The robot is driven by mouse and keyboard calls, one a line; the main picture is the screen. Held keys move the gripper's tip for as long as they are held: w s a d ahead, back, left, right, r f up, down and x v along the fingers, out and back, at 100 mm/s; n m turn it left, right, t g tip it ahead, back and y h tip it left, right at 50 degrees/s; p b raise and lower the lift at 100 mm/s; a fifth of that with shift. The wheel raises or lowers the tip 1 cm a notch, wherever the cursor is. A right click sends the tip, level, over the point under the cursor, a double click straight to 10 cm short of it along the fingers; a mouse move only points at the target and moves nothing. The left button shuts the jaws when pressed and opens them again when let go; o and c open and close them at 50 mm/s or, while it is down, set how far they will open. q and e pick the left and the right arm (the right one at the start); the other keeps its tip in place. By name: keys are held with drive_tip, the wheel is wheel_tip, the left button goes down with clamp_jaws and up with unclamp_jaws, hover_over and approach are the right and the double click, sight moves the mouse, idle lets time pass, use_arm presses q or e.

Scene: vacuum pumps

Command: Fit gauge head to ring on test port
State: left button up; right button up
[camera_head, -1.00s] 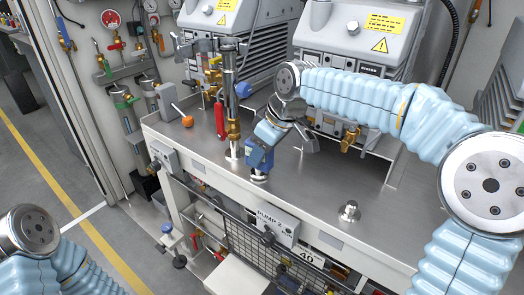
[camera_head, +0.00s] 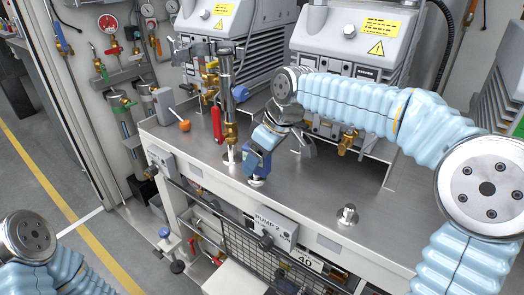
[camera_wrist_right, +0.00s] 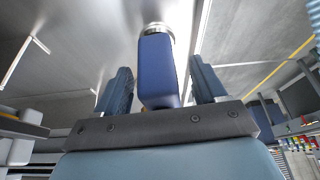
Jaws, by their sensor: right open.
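The gauge head is a dark blue block (camera_head: 256,160) with a silver foot, standing at the front edge of the steel bench. In the right wrist view the gauge head (camera_wrist_right: 158,75) sits between the two fingers of my right gripper (camera_wrist_right: 163,90), with a gap on each side. Its metal flange (camera_wrist_right: 157,29) is at the bench surface; the ring and exact contact are hidden or too small to tell. In the head view my right gripper (camera_head: 262,147) is open around the block and partly covers it. A silver flanged port (camera_head: 347,214) stands apart to the right. My left gripper is out of view.
Pump housings (camera_head: 341,40) fill the back. The bench top (camera_head: 310,190) is clear between gauge head and port.

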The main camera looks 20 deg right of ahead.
drive_tip(key=p+v, duration=0.1)
drive_tip(key=v, duration=1.2)
drive_tip(key=shift+r, duration=0.4)
